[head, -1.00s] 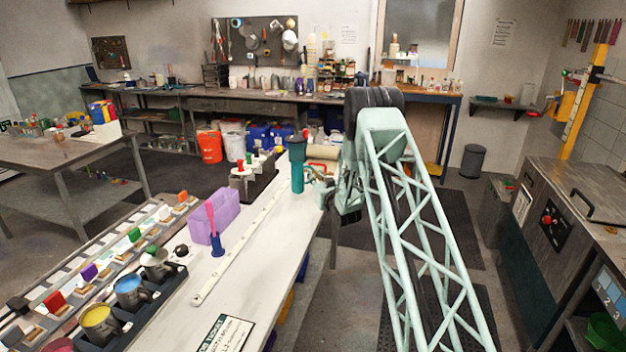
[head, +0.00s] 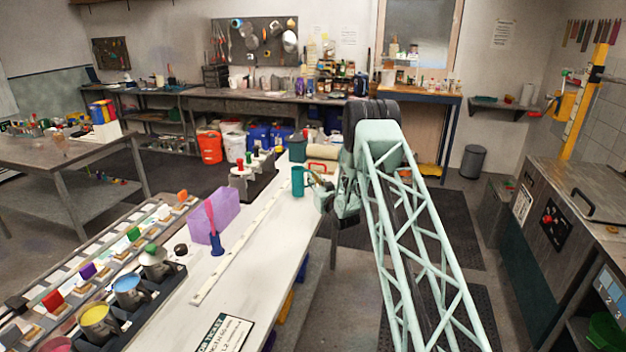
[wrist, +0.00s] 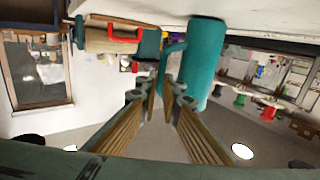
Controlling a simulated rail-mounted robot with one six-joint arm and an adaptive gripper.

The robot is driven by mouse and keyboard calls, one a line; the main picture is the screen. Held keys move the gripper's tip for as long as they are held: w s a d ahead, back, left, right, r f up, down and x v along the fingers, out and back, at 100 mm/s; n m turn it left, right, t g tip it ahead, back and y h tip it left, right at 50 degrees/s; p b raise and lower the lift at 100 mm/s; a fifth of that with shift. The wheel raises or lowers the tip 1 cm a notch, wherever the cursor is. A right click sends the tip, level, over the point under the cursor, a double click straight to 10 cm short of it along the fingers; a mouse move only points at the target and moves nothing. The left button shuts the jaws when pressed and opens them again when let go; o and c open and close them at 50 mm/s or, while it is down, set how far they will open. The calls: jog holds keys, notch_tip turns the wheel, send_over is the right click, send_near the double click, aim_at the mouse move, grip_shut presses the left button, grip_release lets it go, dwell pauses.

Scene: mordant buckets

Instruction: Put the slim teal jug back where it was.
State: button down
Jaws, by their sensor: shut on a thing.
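A darker teal container (head: 297,149) stands behind the jug, near a tan roll (head: 323,152) and a red-handled thing (head: 322,166). The white strip (head: 245,240) runs along the worktop.

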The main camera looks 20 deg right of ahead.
jog(key=shift+f, duration=0.15)
jog(key=c, duration=2.8)
grip_release()
jog(key=shift+p, duration=0.5)
jog(key=shift+s+a, duration=0.2)
jog(key=shift+s, duration=2.1)
jog(key=shift+s+a, duration=0.15)
jog(key=shift+s, duration=2.15)
jog(key=shift+s+a, duration=0.2)
jog(key=shift+s, duration=2.1)
